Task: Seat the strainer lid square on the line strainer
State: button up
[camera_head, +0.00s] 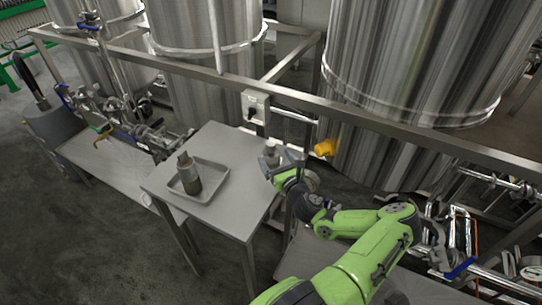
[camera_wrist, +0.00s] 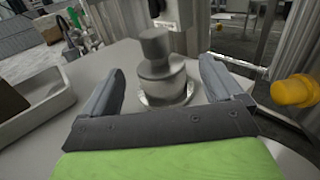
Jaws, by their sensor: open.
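A grey stepped round piece (camera_wrist: 162,80), with a narrower knob-like top and a pale ring at its foot, stands upright on the table; I take it to be the strainer lid, but cannot tell whether the ring belongs to it. In the head view the piece (camera_head: 271,151) is at the table's right back corner. My gripper (camera_head: 280,164) is open beside it. In the wrist view the fingers of my gripper (camera_wrist: 160,72) point toward it, one on each side, with gaps. I cannot make out the line strainer for certain.
A tray (camera_head: 213,168) with a grey-and-brown bottle (camera_head: 188,176) stands on the grey table (camera_head: 225,141). A switch box (camera_head: 256,106) and a rail are behind. A yellow fitting (camera_head: 325,148) juts out at right. The table between tray and gripper is clear.

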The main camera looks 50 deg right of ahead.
aim_at(275, 157)
jog(key=x, duration=0.4)
jog(key=c, duration=1.3)
